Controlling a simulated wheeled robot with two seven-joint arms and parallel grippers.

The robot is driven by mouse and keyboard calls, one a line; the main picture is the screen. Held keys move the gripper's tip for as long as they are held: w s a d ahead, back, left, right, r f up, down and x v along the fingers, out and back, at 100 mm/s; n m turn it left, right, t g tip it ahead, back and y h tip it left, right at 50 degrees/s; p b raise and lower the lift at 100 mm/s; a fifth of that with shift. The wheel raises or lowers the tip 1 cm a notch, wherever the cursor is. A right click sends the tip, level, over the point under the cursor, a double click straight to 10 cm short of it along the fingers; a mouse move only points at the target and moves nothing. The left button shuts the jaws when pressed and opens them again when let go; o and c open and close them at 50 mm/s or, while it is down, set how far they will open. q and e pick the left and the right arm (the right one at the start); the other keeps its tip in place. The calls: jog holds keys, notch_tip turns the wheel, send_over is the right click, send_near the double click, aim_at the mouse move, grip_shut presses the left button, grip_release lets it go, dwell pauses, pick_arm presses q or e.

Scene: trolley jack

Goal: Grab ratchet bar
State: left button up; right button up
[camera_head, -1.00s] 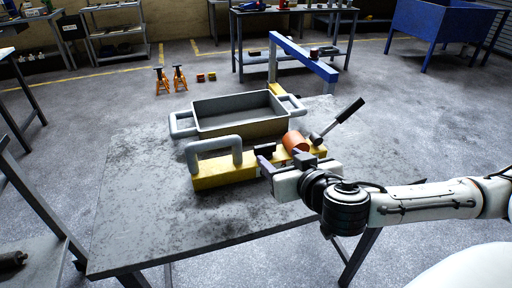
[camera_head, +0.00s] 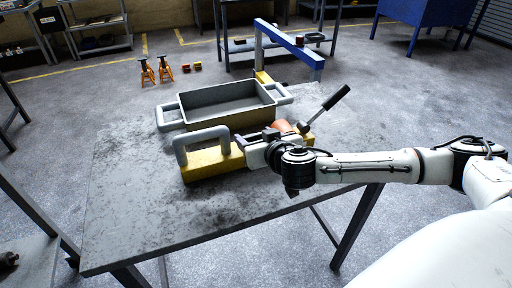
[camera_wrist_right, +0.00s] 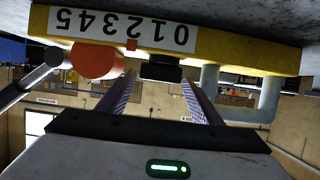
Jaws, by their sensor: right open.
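The yellow jack device (camera_head: 215,163) lies on the grey table with a thick grey loop handle (camera_head: 180,145) at its left. A lever bar with a black grip (camera_head: 336,97) rises from its right end and leans up to the right; I take it as the ratchet bar. It also shows at the left of the right wrist view (camera_wrist_right: 28,82). My right gripper (camera_head: 254,136) is open and empty at the front of the device, left of the lever. In the wrist view its fingers (camera_wrist_right: 158,82) point at a black block (camera_wrist_right: 161,71). My left gripper is out of view.
An orange cylinder (camera_wrist_right: 97,60) sits between the lever and my right fingers. A tray with side handles (camera_head: 225,117) stands behind the device. A blue-topped frame (camera_head: 290,45) stands behind the table. The table's front left (camera_head: 140,220) is clear.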

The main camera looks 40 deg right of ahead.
grip_shut()
jog(key=shift+w+r, duration=0.15)
jog(key=shift+r, duration=0.15)
